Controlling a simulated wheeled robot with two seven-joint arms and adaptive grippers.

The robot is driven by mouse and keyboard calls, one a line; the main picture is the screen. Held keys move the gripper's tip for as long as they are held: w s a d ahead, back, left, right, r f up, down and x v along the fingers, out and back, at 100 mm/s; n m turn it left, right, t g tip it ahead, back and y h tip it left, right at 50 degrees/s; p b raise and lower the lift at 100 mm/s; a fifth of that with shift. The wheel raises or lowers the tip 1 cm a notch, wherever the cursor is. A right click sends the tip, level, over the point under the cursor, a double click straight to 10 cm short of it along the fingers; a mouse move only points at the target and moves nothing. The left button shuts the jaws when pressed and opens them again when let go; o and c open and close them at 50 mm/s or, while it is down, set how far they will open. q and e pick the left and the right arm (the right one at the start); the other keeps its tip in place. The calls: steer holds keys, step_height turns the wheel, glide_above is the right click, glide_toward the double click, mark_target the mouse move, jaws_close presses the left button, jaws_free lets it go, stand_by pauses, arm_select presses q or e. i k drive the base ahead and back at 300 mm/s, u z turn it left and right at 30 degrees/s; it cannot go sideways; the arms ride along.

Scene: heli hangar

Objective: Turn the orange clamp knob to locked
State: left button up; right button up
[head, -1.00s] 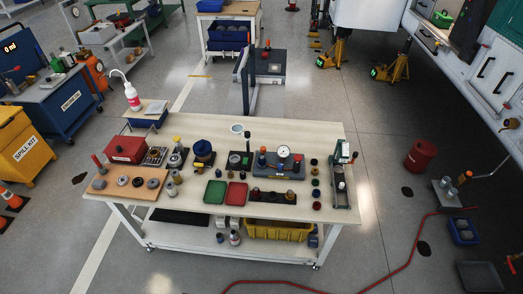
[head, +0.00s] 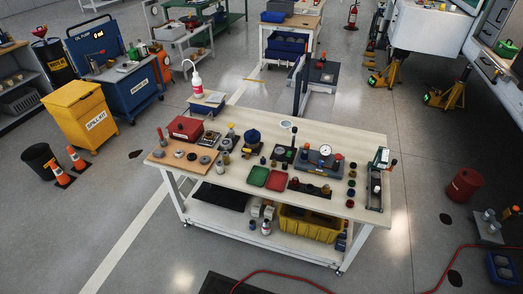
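The workbench (head: 330,226) stands in the middle of the head view with small fixtures on its top. A green and grey clamp-like device (head: 375,185) with a red-tipped handle (head: 394,162) stands at the right end. I cannot tell which of these is the orange clamp knob, or how it is turned. Neither of my grippers is in view.
The bench top also holds a red box (head: 186,127), green (head: 258,176) and red (head: 276,180) trays and several small parts. A yellow bin (head: 310,224) sits on the lower shelf. A red hose (head: 285,273) lies on the floor in front.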

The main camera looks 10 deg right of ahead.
mark_target(306, 145)
steer(key=u, duration=0.75)
steer(key=i, duration=0.95)
steer(key=z, duration=0.4)
